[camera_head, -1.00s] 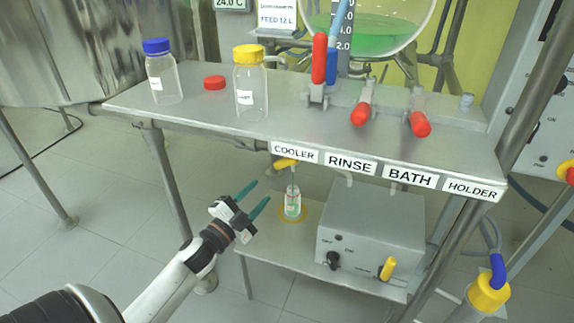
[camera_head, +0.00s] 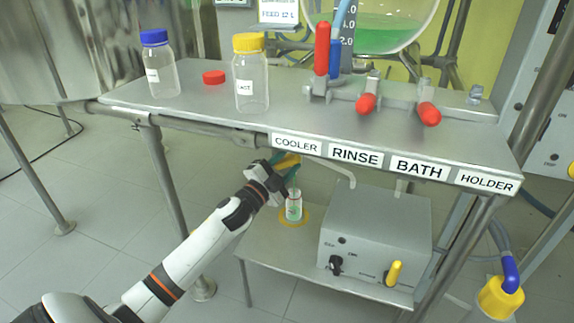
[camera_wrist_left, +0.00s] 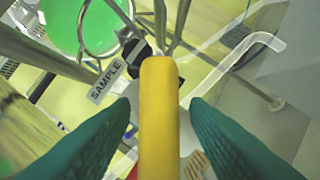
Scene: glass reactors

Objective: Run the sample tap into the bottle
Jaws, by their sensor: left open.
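The sample tap has a yellow handle (camera_head: 287,161) under the shelf's front edge, near the COOLER label. In the left wrist view the yellow handle (camera_wrist_left: 160,115) stands between my two teal fingers, with a SAMPLE tag (camera_wrist_left: 107,78) beside it. My left gripper (camera_head: 284,170) is open around the handle, with a gap at each finger. The small clear bottle (camera_head: 294,208) stands upright below on the lower shelf, on a yellow ring (camera_head: 294,220), with some green in it. The gripper partly hides the tap's outlet. My right gripper is not in view.
A blue-capped bottle (camera_head: 161,70), a red cap (camera_head: 214,77) and a yellow-capped bottle (camera_head: 251,80) are on the upper shelf. Red-handled valves (camera_head: 366,103) stand to their right. A grey control box (camera_head: 375,235) with a yellow lever sits right of the small bottle.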

